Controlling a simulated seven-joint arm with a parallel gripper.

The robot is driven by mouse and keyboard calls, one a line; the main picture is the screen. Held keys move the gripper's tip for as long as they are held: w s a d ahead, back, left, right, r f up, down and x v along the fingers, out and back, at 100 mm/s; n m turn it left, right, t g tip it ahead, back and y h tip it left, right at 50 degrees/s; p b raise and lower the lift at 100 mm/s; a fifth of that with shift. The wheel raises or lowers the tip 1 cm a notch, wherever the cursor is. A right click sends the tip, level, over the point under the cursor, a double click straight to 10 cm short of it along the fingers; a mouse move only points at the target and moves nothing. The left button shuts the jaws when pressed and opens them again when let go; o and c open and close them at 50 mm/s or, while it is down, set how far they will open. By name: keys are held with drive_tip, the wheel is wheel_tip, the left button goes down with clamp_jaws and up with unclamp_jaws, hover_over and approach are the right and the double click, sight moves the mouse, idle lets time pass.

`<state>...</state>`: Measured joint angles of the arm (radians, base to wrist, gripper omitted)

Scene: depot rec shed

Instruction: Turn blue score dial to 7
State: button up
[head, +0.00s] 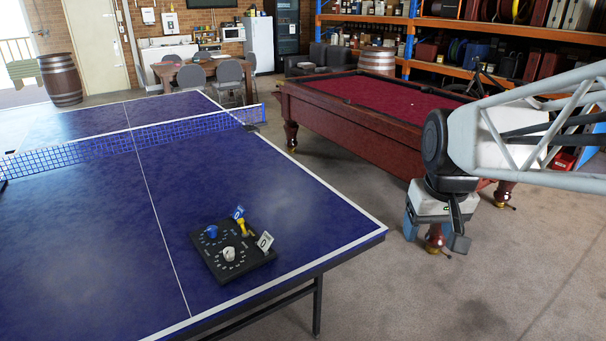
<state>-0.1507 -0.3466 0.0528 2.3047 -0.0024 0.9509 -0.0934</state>
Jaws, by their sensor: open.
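A black scoreboard base (247,265) lies flat on the blue table-tennis table, near its right front corner. The blue score dial (211,231) is at the base's far left, with small white marks around it. The marks and the dial's setting are too small to read. A white dial (229,253) sits nearer on the same base. A small blue card (238,212) and a white card (264,240) stand upright at the right side. My gripper (434,240) hangs pointing down beyond the table's right edge, well apart from the base, open and seemingly empty.
A yellow piece (245,228) stands between the dials and cards. The net (140,143) crosses the table-tennis table (110,230) behind the base. A pool table (350,125) is behind my gripper. The table surface around the base is clear.

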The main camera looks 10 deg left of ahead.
drive_tip(key=w+a+n, duration=0.3)
drive_tip(key=w+a, duration=1)
drive_tip(key=w, duration=0.2)
drive_tip(key=n+g, duration=0.2)
drive_tip(key=n, duration=0.6)
hover_over(211, 228)
drive_tip(key=d, duration=0.1)
drive_tip(key=f, duration=2.6)
drive_tip(key=shift+w+f, duration=0.25)
drive_tip(key=shift+f, duration=0.15)
drive_tip(key=shift+a+f, duration=0.3)
drive_tip(key=shift+a, duration=0.15)
drive_tip(key=shift+f, duration=0.1)
drive_tip(key=shift+s+f, duration=0.15)
drive_tip(key=shift+f, duration=3.65)
